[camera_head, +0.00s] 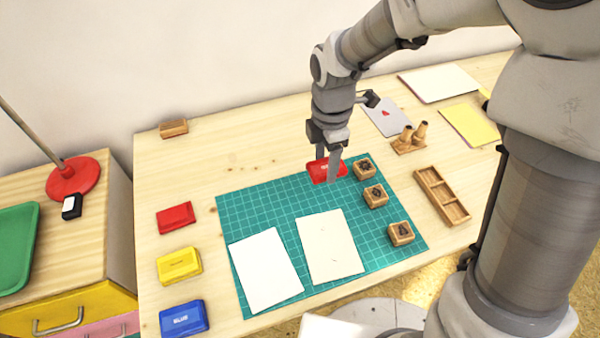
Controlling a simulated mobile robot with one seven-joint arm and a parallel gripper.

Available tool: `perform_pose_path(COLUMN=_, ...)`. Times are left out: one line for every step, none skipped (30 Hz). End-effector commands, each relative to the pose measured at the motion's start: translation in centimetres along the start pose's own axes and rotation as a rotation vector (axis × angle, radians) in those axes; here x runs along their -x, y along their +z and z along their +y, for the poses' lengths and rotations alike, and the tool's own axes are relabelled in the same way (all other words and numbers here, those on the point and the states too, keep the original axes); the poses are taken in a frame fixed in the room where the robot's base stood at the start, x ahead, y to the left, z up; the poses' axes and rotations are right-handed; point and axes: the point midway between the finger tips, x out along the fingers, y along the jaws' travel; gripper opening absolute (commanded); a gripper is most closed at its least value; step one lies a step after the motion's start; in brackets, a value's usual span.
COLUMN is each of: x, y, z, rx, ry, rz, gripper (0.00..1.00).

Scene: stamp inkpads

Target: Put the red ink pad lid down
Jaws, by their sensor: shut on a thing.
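My gripper (327,167) is shut on the red ink pad lid (314,172). The lid is over the back part of the green cutting mat (283,197); its exact height above the mat is hard to tell. The fingers cover part of the lid. The red ink pad (175,218) sits on the table at the left, at the back of a column of pads. The yellow ink pad (179,266) and the blue ink pad (184,318) are in front of it.
Two white sheets (265,270) lie on the mat. Wooden stamps (375,195) stand along its right side. A wooden tray (441,195) and a stamp holder (410,138) are farther right. A wooden block (173,128) is at the back left. Bare table (235,150) lies behind the mat.

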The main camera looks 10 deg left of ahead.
Motion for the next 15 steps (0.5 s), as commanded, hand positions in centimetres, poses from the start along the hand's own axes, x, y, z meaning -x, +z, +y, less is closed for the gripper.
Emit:
perform_pose_path(x=-1.1, y=-1.1, z=0.8, rx=0.006, ry=-0.001, rz=0.001, gripper=0.12)
perform_pose_path(x=-1.5, y=-1.6, z=1.2, rx=0.006, ry=-0.001, rz=0.0, gripper=0.12)
perform_pose_path(x=-2.0, y=-2.2, z=1.8, rx=0.005, ry=-0.001, rz=0.0, gripper=0.12)
perform_pose_path(x=-2.3, y=-2.6, z=2.2, rx=0.005, ry=0.0, rz=0.0, gripper=0.12)
perform_pose_path(x=-2.6, y=-3.0, z=2.5, rx=0.004, ry=-0.001, rz=-0.001, gripper=0.12)
perform_pose_path(x=-2.9, y=-3.4, z=2.9, rx=0.003, ry=0.0, rz=-0.001, gripper=0.12)
perform_pose_path(x=-3.1, y=-3.7, z=3.2, rx=0.003, ry=0.0, rz=-0.001, gripper=0.12)
perform_pose_path(x=-3.3, y=-4.0, z=3.4, rx=0.002, ry=0.0, rz=-0.001, gripper=0.12)
perform_pose_path(x=-3.5, y=-4.2, z=3.6, rx=0.001, ry=0.0, rz=-0.001, gripper=0.12)
perform_pose_path(x=-3.5, y=-4.4, z=3.7, rx=0.001, ry=0.001, rz=-0.001, gripper=0.12)
perform_pose_path(x=-3.6, y=-4.5, z=3.8, rx=0.0, ry=0.001, rz=-0.001, gripper=0.12)
perform_pose_path(x=-3.7, y=-4.6, z=3.9, rx=0.0, ry=0.001, rz=-0.001, gripper=0.12)
perform_pose_path(x=-3.9, y=-4.6, z=3.9, rx=-0.001, ry=0.001, rz=-0.001, gripper=0.12)
perform_pose_path(x=-4.1, y=-4.6, z=3.9, rx=-0.001, ry=0.0, rz=-0.001, gripper=0.12)
perform_pose_path(x=-4.6, y=-4.6, z=3.9, rx=-0.002, ry=-0.001, rz=-0.001, gripper=0.12)
